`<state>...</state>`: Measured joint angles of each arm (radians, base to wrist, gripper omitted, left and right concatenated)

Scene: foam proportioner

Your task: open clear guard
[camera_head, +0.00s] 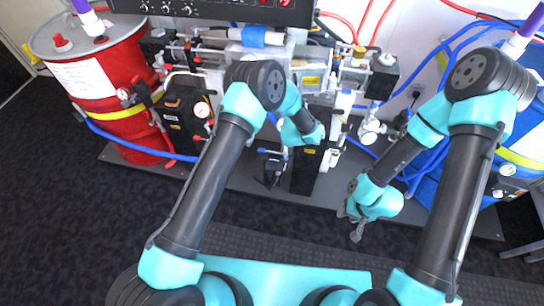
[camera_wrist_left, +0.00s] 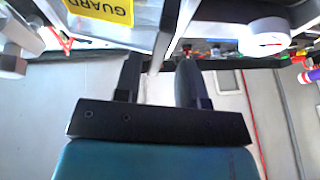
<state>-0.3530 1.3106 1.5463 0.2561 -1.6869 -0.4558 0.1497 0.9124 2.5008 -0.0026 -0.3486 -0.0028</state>
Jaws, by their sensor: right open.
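The clear guard (camera_head: 310,80), a see-through cover with a yellow label, sits at the middle of the machine in the head view. In the left wrist view its yellow GUARD label (camera_wrist_left: 104,10) shows upside down at the top left. My left gripper (camera_wrist_left: 158,72) is there with its two dark fingers apart, close to the guard's edge; I cannot tell whether they touch it. In the head view my left wrist hides its fingers. My right gripper (camera_head: 348,226) is open and empty, low in front of the machine's base, away from the guard.
A red drum (camera_head: 112,75) stands at the left and a blue drum (camera_head: 518,150) at the right. Hoses, gauges and valves crowd the machine around the guard. A black control panel (camera_head: 215,10) is above. Dark floor (camera_head: 70,220) is free at the front left.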

